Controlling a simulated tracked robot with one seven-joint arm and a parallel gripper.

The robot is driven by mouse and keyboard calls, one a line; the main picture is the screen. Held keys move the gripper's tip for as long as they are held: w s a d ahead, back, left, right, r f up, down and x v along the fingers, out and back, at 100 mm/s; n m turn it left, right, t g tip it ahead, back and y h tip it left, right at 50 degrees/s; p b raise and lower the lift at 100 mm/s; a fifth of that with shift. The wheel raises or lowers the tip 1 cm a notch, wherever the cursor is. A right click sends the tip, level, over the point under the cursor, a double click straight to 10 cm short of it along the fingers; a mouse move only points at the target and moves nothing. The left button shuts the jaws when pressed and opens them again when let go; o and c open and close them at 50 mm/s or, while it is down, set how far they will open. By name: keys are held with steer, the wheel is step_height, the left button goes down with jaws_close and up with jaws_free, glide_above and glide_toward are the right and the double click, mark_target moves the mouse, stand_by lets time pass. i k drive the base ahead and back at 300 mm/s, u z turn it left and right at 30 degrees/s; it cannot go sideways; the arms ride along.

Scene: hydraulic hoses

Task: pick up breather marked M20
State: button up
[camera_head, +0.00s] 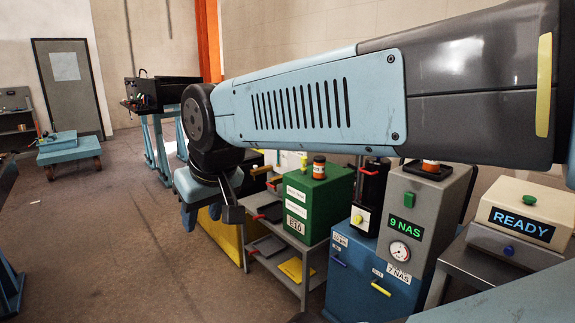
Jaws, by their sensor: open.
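I cannot make out a breather marked M20 in this view. My gripper (211,213) hangs at the end of my arm, left of the green box. Its jaws are apart and seen from the side, with nothing visible between them. My arm crosses the upper right and hides part of the bench and machines behind it. A small dark amber bottle with a white band (319,167) stands on the green box (327,203). A similar bottle (430,166) sits on the grey unit, partly hidden by my arm.
A grey shelf cart (312,262) carries the green box, with red and yellow items on its shelves. A "READY" box (525,215) is at right. Floor at left is open, with a low blue cart (70,150).

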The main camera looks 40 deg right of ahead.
mark_target(319, 174)
steer(key=z, duration=0.35)
steer(key=i, duration=1.1)
steer(key=z, duration=0.55)
